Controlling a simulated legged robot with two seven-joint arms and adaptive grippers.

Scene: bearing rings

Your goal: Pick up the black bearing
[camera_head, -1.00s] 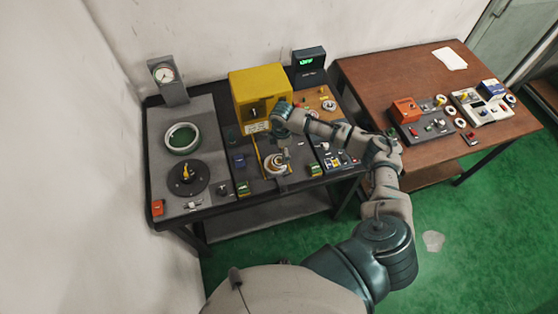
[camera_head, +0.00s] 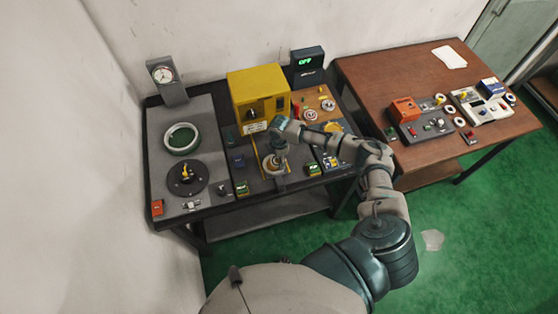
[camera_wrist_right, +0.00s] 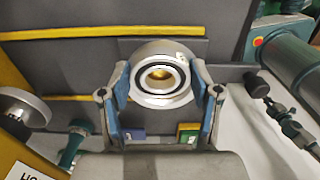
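A silver-white bearing ring with a dark inner band and a gold centre sits on the left table, in the middle of the right wrist view (camera_wrist_right: 160,78); in the head view it shows partly (camera_head: 270,168) under my right gripper. My right gripper (camera_head: 277,158) points down over it. In the right wrist view its blue-padded fingers (camera_wrist_right: 160,90) are spread, one on each side of the ring; I cannot tell whether they touch it. A small dark ring (camera_head: 511,99) lies at the right end of the brown table. My left gripper is not in view.
The grey table (camera_head: 165,135) holds a yellow machine (camera_head: 258,97), a dial gauge (camera_head: 165,78), a large pale ring (camera_head: 181,138) and a black disc (camera_head: 188,179). A display reading OFF (camera_head: 307,62) stands behind. The brown table (camera_head: 385,75) holds an orange box (camera_head: 405,110) and several rings.

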